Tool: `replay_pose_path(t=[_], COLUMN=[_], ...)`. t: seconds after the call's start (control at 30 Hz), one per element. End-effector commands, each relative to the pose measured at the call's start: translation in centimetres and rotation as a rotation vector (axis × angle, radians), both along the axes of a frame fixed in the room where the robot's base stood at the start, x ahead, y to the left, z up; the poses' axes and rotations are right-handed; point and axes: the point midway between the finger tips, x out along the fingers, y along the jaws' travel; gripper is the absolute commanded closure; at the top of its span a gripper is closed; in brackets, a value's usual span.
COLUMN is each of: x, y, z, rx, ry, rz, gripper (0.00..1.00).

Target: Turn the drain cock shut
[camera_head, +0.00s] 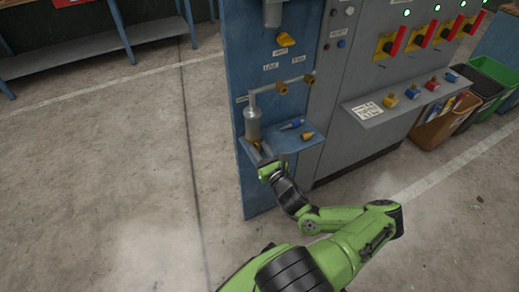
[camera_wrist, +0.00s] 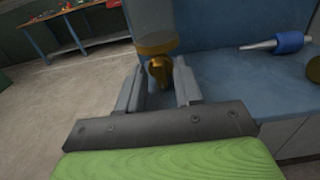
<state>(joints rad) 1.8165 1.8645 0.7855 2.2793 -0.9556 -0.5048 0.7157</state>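The drain cock (camera_wrist: 160,70) is a small brass piece under a brass collar (camera_wrist: 157,43), at the bottom of a grey cylinder (camera_head: 253,124) on the blue panel. In the wrist view my gripper (camera_wrist: 160,84) has one finger on each side of the cock. The fingers stand apart with narrow gaps beside the brass, so it looks open around the cock and not clamped. In the head view my gripper (camera_head: 262,156) is just below the cylinder and mostly covers the cock.
A blue shelf (camera_head: 283,142) beside the cylinder holds a blue-handled tool (camera_head: 291,124) and a brass part (camera_head: 307,136). A pipe with brass fittings (camera_head: 281,89) runs above. Red-levered switches (camera_head: 399,40) and bins (camera_head: 445,121) are to the right.

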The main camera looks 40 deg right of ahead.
Motion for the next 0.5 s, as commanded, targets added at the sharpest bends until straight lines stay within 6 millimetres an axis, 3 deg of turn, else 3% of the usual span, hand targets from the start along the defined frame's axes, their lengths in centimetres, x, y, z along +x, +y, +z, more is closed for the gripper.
replay_pose_path(t=[0.03,0.2,0.5], x=[0.01,0.01,0.07], y=[0.01,0.01,0.08], z=[0.0,-0.01,0.26], rx=[0.0,0.0,-0.087], ry=[0.0,0.0,0.028], rz=[0.0,0.0,0.002], gripper=[0.74,1.0,1.0])
